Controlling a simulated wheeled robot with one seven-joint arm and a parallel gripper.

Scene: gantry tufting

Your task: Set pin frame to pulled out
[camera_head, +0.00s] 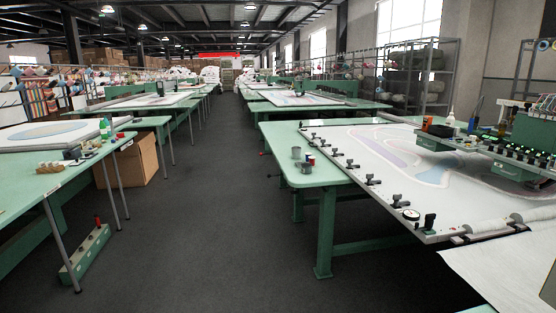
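The pin frame (391,210) is most likely the long light-edged frame on the green table at right. Several black clamps line its left edge, and white fabric (440,195) with a purple and grey pattern lies stretched across it. A round dial (410,214) and a black upright knob (430,222) sit at its near corner. The frame lies flat, its near corner reaching past the table's front edge. I cannot tell how far it is slid out. My gripper is not in view.
The green table (310,178) bears small cups (296,153) at its left corner. A tufting head bar (500,150) spans the frame at right. A grey aisle (210,200) is free in the middle. A green box with a red knob (86,253) stands on the floor at left.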

